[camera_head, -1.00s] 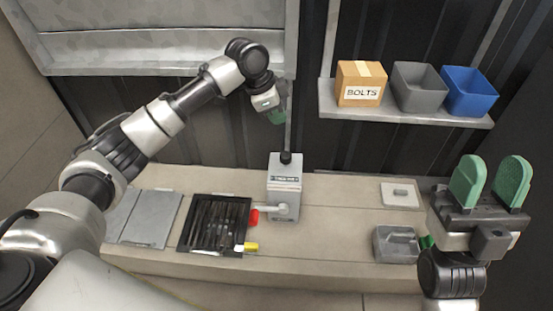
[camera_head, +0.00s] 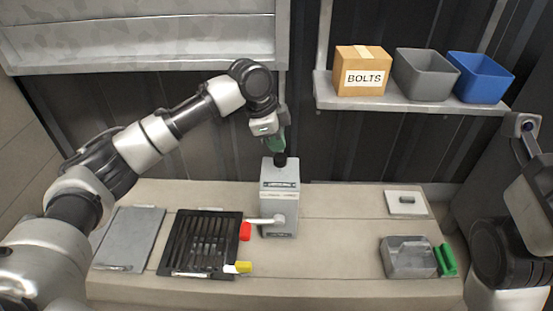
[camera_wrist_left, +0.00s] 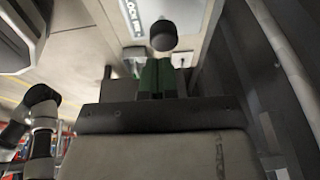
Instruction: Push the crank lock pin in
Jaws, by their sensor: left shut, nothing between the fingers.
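The grey pump box (camera_head: 279,208) stands upright on the bench. A black round knob (camera_head: 280,160) on its top is what I take to be the crank lock pin. The white crank arm (camera_head: 262,220) reaches left from the box to a red grip (camera_head: 245,232). My left gripper (camera_head: 277,144) is shut and empty, its green fingers pointing down just above the knob. In the left wrist view, the shut fingers (camera_wrist_left: 162,76) lie close to the black knob (camera_wrist_left: 164,36); I cannot tell if they touch. My right gripper is out of view.
A black slatted tray (camera_head: 207,243) and a grey panel (camera_head: 130,240) lie left of the box; a yellow-ended piece (camera_head: 243,267) is in front. A grey tray (camera_head: 408,257) and green piece (camera_head: 446,260) sit right. A shelf (camera_head: 400,103) holds a BOLTS box (camera_head: 362,71) and bins.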

